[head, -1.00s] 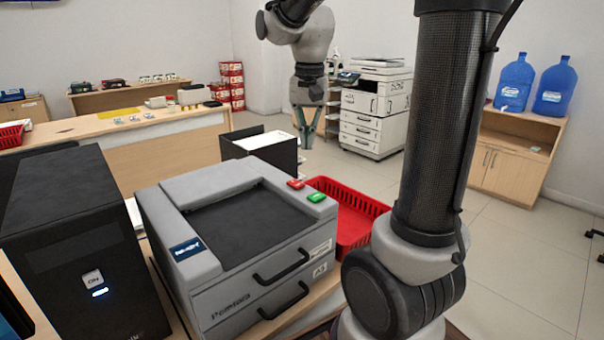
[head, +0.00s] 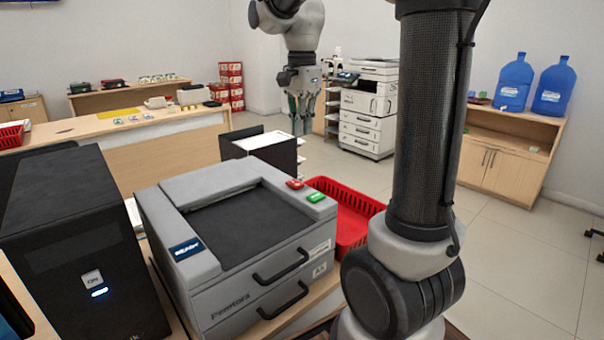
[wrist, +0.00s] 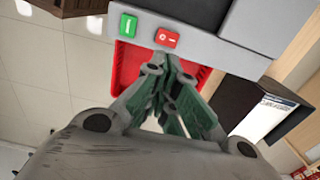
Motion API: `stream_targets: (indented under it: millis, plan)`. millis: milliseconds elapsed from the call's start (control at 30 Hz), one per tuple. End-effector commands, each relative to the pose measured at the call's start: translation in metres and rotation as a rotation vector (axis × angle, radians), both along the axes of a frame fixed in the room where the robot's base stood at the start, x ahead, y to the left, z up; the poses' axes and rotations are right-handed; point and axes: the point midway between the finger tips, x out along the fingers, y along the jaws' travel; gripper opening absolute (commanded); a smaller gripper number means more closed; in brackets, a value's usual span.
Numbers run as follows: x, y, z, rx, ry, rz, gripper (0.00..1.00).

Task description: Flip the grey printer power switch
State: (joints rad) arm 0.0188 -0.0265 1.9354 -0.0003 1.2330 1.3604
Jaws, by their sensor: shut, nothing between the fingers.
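The grey printer (head: 240,235) stands on the counter in the head view, with a dark top panel, a small blue display and two front drawer handles. On its far right top edge are a red button (head: 295,184) and a green button (head: 315,197). In the wrist view the red button (wrist: 166,38), with white marks, and the green button (wrist: 128,25) lie side by side on the printer's edge. My gripper (head: 301,128) hangs pointing down, shut and empty. In the wrist view its fingertips (wrist: 172,62) appear just below the red button; contact cannot be told.
A red basket (head: 345,210) sits right behind the printer. A black computer tower (head: 80,240) with an ON button stands to its left. A black open box (head: 262,150) is beyond. Open floor lies to the right, before a large copier (head: 372,105).

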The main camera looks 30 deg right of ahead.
Motion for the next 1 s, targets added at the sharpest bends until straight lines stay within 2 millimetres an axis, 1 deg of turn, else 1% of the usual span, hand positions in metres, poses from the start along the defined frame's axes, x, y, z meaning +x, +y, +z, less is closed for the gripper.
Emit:
stream_targets:
  millis: [400,533,600,733,1000]
  plan:
    - [-0.001,0.0,-0.086,0.0,0.005,0.001,0.0]
    - [-0.001,0.0,-0.108,0.0,0.005,0.001,0.0]
    - [-0.001,0.0,-0.115,0.0,0.003,0.001,0.0]
    - [-0.001,0.0,-0.125,0.001,0.002,0.001,0.0]
    - [0.0,0.0,-0.128,0.0,0.0,0.001,0.0]
